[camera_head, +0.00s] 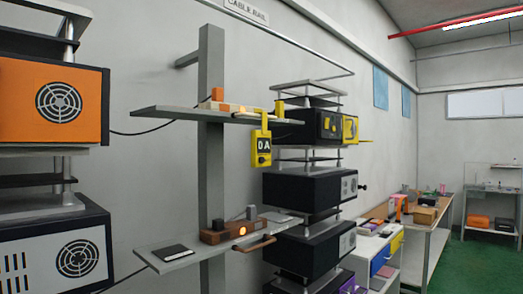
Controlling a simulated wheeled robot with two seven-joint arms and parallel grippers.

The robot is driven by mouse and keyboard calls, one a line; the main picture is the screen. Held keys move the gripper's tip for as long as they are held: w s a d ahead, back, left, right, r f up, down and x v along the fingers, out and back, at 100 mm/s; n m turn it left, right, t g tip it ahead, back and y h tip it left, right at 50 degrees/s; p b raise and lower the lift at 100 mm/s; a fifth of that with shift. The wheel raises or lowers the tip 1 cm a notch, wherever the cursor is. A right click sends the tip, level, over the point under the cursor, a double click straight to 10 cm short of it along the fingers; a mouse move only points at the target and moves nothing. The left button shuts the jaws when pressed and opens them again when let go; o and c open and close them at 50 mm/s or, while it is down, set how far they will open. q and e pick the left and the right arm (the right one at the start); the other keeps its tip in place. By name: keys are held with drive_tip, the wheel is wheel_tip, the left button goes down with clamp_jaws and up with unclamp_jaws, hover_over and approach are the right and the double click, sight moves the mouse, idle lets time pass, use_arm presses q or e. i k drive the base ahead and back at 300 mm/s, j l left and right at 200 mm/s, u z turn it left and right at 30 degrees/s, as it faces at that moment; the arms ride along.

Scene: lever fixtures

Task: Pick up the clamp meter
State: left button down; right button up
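The yellow clamp meter (261,150) hangs below the upper grey shelf (165,111), at its right part. Its dark display reads "0A". Its upper yellow jaw part reaches up to the shelf's front edge, where an orange-and-white strip lies. Neither my left nor my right gripper shows in this view.
A grey post (211,150) stands behind the shelves. Racks of black units (309,193) stand right, an orange unit (50,101) left. Green floor (475,265) is clear at right.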

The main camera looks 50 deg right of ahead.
sight(260, 139)
drive_tip(key=z, duration=1.45)
drive_tip(key=i+j+u, duration=0.15)
drive_tip(key=i, duration=0.25)
